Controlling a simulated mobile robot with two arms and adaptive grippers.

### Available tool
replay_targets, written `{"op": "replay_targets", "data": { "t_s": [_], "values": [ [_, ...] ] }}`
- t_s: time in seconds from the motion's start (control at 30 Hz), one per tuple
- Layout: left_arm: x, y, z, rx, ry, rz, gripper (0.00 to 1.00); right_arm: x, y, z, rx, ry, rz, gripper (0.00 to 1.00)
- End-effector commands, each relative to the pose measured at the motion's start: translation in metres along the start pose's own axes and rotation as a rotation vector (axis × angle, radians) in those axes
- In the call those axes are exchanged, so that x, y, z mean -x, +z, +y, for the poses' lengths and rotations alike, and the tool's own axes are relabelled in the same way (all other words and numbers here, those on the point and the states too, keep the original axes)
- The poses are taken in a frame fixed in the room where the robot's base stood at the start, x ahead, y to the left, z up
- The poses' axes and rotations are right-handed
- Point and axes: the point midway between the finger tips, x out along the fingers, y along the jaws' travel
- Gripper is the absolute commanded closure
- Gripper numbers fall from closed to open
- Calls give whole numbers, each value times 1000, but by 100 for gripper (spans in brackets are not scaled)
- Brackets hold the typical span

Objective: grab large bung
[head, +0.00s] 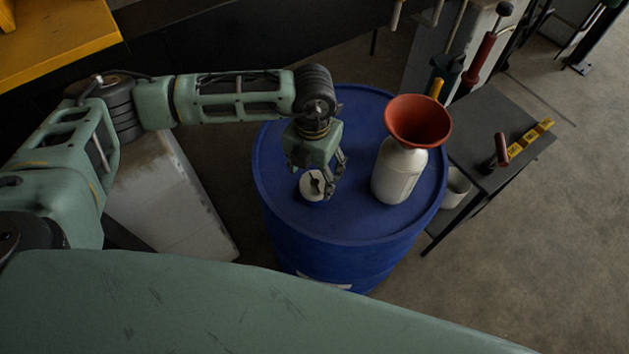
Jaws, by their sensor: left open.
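A round whitish bung (312,187) with a dark slot or bar across its top is at the left part of the top of a blue drum (332,229). My left gripper (322,184) points down over the drum top, with its fingers at the bung. The fingers are open and partly overlap the bung's right side in the picture. Whether they touch it I cannot tell. My right gripper does not show.
A silvery bottle (397,174) with a red funnel (418,120) in its mouth stands on the drum, right of the gripper. A dark low table (485,135) with a red-handled tool and a yellow object is to the right. A white cup (456,188) is beside the drum.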

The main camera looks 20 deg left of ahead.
Motion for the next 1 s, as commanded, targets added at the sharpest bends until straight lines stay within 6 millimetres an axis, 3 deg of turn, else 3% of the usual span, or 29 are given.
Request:
{"op": "replay_targets", "data": {
  "t_s": [0.03,0.2,0.47,1.0],
  "values": [
    [-3,-1,-1,0,1,6,33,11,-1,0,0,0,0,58],
    [-26,0,-1,1,-1,3,33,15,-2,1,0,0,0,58],
    [-31,0,-2,-1,-3,0,33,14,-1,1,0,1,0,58],
    [-31,0,-1,0,-2,0,77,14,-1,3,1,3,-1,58]
  ]
}}
